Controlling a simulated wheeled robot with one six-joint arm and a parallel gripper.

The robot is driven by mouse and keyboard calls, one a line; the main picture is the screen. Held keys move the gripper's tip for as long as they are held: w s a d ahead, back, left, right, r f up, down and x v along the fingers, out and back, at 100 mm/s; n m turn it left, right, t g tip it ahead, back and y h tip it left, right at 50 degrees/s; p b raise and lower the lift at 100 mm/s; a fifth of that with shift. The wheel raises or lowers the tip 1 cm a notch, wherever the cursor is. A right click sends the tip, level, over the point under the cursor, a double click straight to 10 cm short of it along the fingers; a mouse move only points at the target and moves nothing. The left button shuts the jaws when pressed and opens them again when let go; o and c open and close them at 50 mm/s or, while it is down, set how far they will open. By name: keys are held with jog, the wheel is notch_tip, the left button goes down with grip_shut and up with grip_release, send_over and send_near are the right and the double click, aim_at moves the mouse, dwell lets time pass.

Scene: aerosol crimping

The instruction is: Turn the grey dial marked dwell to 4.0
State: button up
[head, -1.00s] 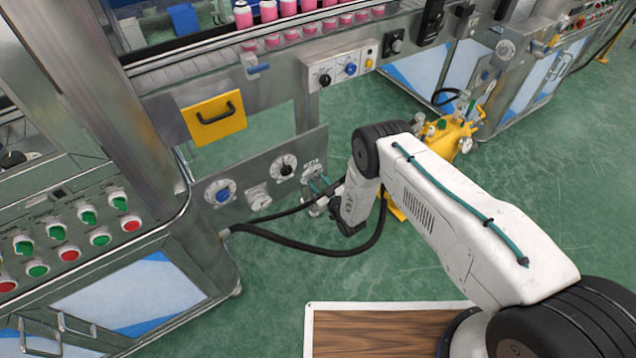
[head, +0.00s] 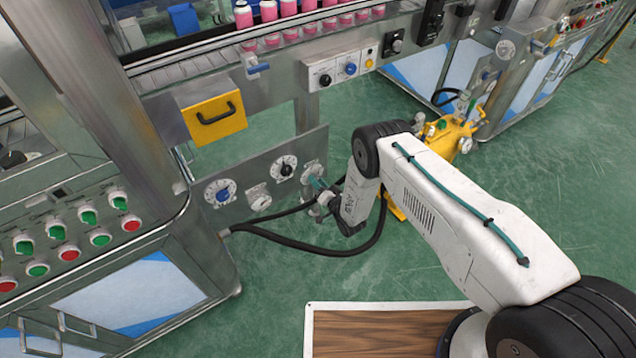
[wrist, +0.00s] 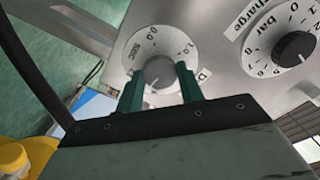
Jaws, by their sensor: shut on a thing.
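The grey dial (wrist: 160,74) sits on a round white scale plate in the wrist view. The plate shows 0.0, SEC and part of another number at the right. A label beside it shows only a D; the rest is hidden by a finger. My gripper (wrist: 162,80) has its two green fingers on either side of the grey dial, shut on it. A thin dark mark shows near the dial's lower left rim; the exact reading cannot be told. In the head view, my gripper (head: 318,186) meets the panel's right end, and the dial is mostly hidden.
A black dial (wrist: 295,47) marked bar is right of the grey dial in the wrist view. A blue dial (head: 220,192) is on the same panel. A black hose (head: 300,247) loops below my gripper. A yellow device (head: 455,138) stands behind my arm.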

jog(key=shift+m, duration=3.8)
jog(key=o, duration=1)
jog(key=v, duration=0.8)
